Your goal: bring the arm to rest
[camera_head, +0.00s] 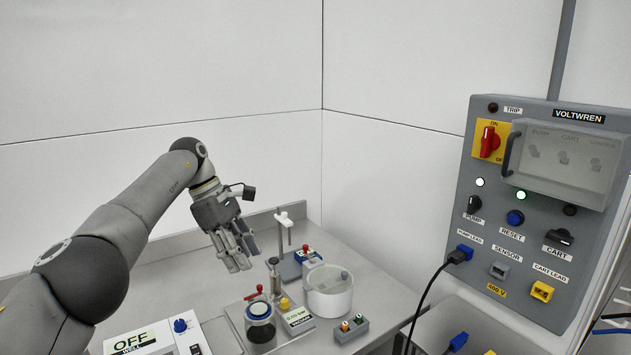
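My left arm (135,215) comes in from the left and reaches out over the steel bench. My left gripper (241,262) hangs fingers down above the bench, behind the glass jar with the dark content (260,325). Its fingers look spread apart, with nothing seen between them. It appears clear of the things below it. My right gripper is not in view.
The bench (365,275) carries a white round tank (330,292), a small button box (351,328), a white stand (284,228) and a white unit reading OFF (140,343). A grey control panel (540,215) stands at right, with a black cable (425,300) plugged in.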

